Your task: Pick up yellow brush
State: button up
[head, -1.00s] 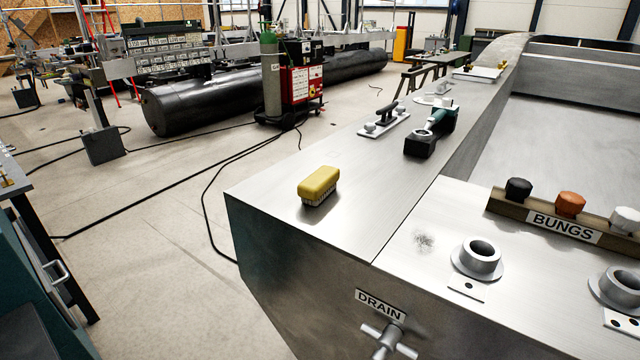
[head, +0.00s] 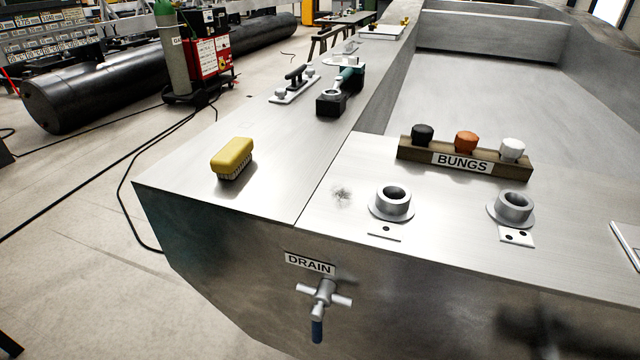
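The yellow brush (head: 232,157) lies on the grey metal top of the pontoon float (head: 185,176), close to its left front corner. It has a yellow block on top and pale bristles facing down. Nothing touches it. My gripper is not in view.
Behind the brush stand a cleat (head: 295,84) and a teal-and-black tool (head: 341,92). To the right are two round fittings, the left one (head: 391,203) nearer, and a BUNGS rack (head: 466,160). A drain valve (head: 322,296) sticks out of the front face. Floor at left is mostly clear.

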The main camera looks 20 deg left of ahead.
aim_at(227, 164)
jog(key=u, duration=1.15)
